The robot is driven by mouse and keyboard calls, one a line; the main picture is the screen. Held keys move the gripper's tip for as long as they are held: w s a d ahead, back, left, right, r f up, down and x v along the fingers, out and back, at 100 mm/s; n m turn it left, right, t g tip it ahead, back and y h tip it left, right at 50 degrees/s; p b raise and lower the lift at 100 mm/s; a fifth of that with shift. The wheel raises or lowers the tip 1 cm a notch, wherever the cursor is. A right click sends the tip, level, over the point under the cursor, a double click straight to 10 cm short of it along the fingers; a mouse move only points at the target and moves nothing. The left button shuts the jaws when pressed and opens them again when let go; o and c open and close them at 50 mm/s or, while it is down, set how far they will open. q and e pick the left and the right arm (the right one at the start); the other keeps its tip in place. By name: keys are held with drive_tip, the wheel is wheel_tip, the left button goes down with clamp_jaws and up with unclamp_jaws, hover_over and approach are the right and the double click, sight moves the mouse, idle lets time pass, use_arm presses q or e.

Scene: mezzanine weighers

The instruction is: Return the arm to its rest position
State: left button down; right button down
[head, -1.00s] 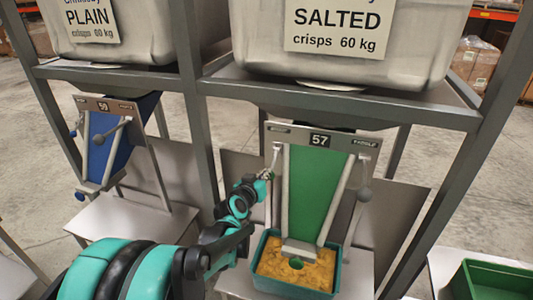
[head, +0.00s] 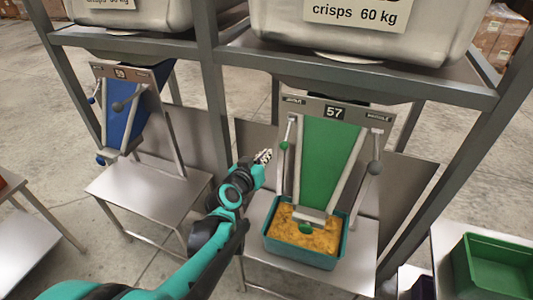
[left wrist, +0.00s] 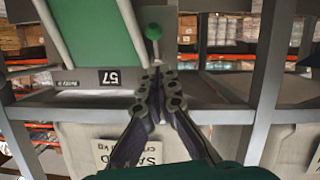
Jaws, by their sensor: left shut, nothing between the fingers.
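My left arm (head: 200,258) reaches in from the lower left. My left gripper (head: 264,157) is shut and empty, just left of weigher 57, a little apart from its green-knobbed lever (head: 284,146). In the left wrist view the closed fingers (left wrist: 158,72) point up toward the green knob (left wrist: 154,32), which shows beyond their tips. The green chute (head: 325,160) of weigher 57 stands above a teal tub (head: 306,261) filled with yellow crisps (head: 300,234). My right gripper does not show.
The grey steel frame (head: 208,110) holds large hoppers above. Weigher 59 with a blue chute (head: 122,122) stands at the left over a bare metal stand (head: 150,190). A green crate (head: 490,268) is at the lower right. Open floor lies between the left stands.

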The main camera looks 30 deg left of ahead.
use_arm(q)
drive_tip(key=shift+s+a, duration=0.1)
drive_tip(key=s+d+f+m+g+h+b, duration=0.1)
drive_tip(key=d+f+m+g+h+b, duration=0.15)
drive_tip(key=d+f+b, duration=0.45)
drive_tip(key=s+d+f+m+g+b, duration=0.2)
drive_tip(key=s+d+f+g+b, duration=0.3)
drive_tip(key=s+d+f, duration=0.6)
drive_tip(key=s+f+b, duration=0.1)
drive_tip(key=s+f, duration=0.1)
drive_tip(key=s, duration=0.1)
drive_tip(key=shift+f, duration=0.15)
